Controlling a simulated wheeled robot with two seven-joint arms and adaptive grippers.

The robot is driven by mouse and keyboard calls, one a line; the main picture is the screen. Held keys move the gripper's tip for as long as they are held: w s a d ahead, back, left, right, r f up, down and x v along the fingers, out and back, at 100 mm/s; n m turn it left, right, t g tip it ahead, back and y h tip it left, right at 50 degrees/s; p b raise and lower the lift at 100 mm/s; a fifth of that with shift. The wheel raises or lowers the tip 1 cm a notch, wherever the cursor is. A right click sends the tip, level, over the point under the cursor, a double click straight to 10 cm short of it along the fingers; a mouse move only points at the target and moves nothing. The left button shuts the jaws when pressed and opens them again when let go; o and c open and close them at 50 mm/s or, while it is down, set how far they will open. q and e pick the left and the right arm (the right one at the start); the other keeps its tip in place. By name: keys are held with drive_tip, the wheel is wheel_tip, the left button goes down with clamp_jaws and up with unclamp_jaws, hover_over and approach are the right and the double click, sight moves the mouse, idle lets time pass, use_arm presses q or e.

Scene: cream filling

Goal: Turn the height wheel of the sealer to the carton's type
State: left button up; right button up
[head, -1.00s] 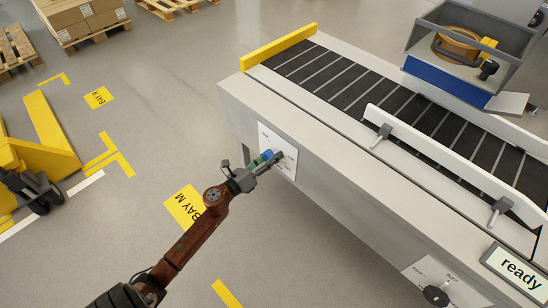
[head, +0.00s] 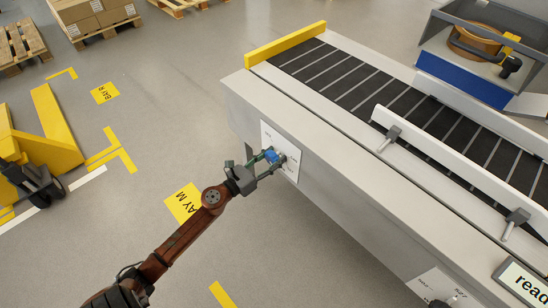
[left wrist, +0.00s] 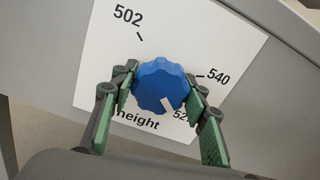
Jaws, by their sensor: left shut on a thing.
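The blue height wheel (left wrist: 160,84) sits on a white panel (left wrist: 225,62) marked "height". The labels 502, 540 and a partly covered one starting 52 stand around it. The wheel's white mark points to the lower right, at the partly covered label. My left gripper (left wrist: 160,76) is shut on the wheel, one green-padded finger on each side. In the head view, the left gripper (head: 270,160) reaches the wheel on the side of the grey sealer (head: 350,185). My right gripper is not in view. I see no carton on the belt.
A striped dark belt (head: 330,75) with white guide rails runs along the sealer's top. A display reading "read" (head: 522,285), cut off, and a second panel (head: 435,288) are at lower right. A yellow pallet truck (head: 45,145) stands left; the floor between is clear.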

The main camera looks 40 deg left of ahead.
use_arm(q)
drive_tip(key=shift+f, duration=0.15)
drive_tip(key=o, duration=1.2)
drive_tip(key=s+a, duration=0.1)
drive_tip(key=s, duration=1.1)
